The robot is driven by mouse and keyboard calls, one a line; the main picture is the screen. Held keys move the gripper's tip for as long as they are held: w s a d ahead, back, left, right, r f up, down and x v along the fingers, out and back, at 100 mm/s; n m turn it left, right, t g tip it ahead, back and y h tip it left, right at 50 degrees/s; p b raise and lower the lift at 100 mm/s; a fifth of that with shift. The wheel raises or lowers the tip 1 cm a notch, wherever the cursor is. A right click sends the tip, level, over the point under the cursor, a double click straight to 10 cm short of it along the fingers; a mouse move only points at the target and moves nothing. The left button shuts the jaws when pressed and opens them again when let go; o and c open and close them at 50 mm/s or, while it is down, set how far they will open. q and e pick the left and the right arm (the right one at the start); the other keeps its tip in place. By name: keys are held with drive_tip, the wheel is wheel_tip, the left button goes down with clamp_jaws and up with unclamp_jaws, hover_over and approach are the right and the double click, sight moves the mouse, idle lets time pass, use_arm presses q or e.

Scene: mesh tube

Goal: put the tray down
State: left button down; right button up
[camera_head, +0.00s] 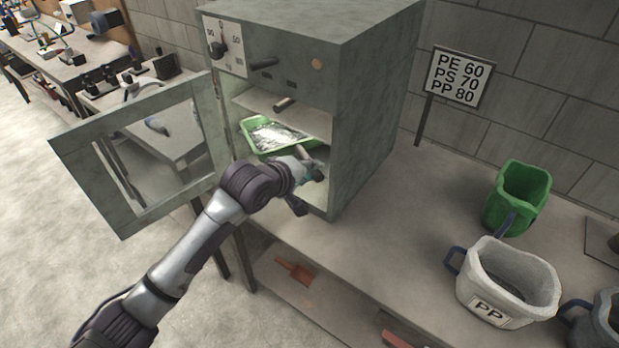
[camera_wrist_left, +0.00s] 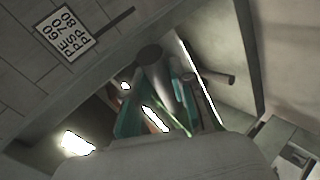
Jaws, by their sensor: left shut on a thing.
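The green tray (camera_head: 256,146) is inside the open grey cabinet (camera_head: 375,100), with shiny pale, whitish material (camera_head: 275,133) in it. My left gripper (camera_head: 306,172) is at the cabinet opening, at the tray's near right side. It is shut on the tray, seemingly by a grey handle (camera_head: 303,154); the fingers hide part of the grip. In the left wrist view, my gripper's teal fingers (camera_wrist_left: 158,108) flank a grey rod (camera_wrist_left: 150,62), and only a thin green edge shows. I cannot tell whether the tray touches the cabinet floor. My right gripper is not in view.
The cabinet door (camera_head: 95,140) with its window stands open to the left. A rod (camera_head: 285,104) sticks out above the tray. On the bench right of the cabinet are a sign (camera_head: 458,78), a green bin (camera_head: 517,195) and a white PP bin (camera_head: 505,283). Bench between is clear.

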use_arm(q)
drive_tip(key=shift+f+p, duration=0.35)
drive_tip(key=shift+f, duration=1.25)
drive_tip(key=c, duration=1)
unclamp_jaws()
drive_tip(key=shift+s, duration=0.1)
drive_tip(key=b+v, duration=0.1)
drive_tip(key=v, duration=1.1)
